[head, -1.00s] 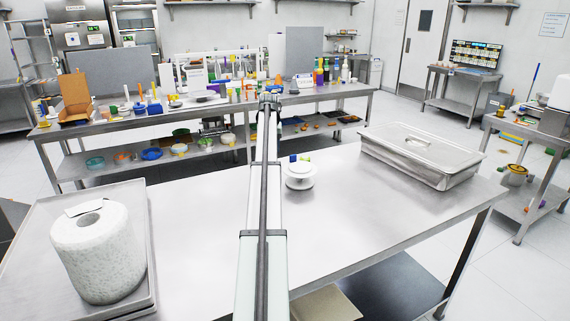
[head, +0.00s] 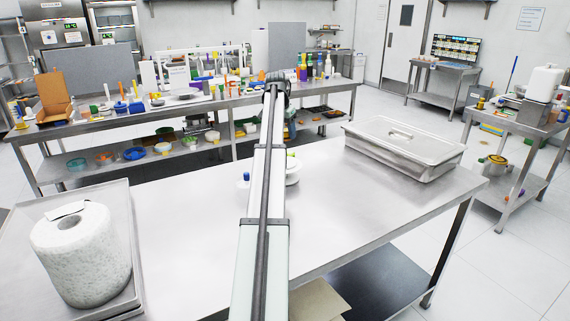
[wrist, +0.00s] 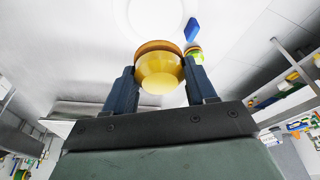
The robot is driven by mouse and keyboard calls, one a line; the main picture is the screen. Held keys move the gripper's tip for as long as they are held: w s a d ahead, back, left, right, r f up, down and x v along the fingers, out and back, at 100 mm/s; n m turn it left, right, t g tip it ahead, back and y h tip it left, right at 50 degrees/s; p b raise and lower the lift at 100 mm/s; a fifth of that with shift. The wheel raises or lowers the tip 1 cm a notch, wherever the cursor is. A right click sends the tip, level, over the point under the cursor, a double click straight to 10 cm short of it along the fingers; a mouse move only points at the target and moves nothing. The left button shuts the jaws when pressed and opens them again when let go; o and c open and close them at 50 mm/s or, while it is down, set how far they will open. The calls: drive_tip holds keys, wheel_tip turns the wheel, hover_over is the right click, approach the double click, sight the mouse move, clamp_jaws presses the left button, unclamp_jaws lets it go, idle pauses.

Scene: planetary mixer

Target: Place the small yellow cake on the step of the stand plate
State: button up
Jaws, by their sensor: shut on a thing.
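The small yellow cake (wrist: 160,72) is between the two dark fingers of my gripper (wrist: 159,80) in the wrist view, with a browner rim on its far side. My gripper is shut on it. The white round stand plate (wrist: 130,14) lies beyond the cake at the top of the wrist view, cut off by the frame edge; its step cannot be made out. In the head view my arm covers part of the stand plate (head: 293,176), and the gripper and cake are hidden.
A blue piece (wrist: 192,29) and a yellow-green piece (wrist: 194,50) show close to the right finger. A lidded steel pan (head: 405,152) stands at the table's back right. A paper roll (head: 82,258) stands on a tray (head: 137,270) at left.

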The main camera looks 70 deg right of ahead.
drive_tip(key=shift+f, duration=0.2)
drive_tip(key=shift+m, duration=0.3)
wheel_tip(320, 180, down, 10)
drive_tip(key=shift+r, duration=0.15)
idle(0.3)
drive_tip(key=o, duration=1)
drive_tip(key=shift+o, duration=0.2)
drive_tip(key=v, duration=1.2)
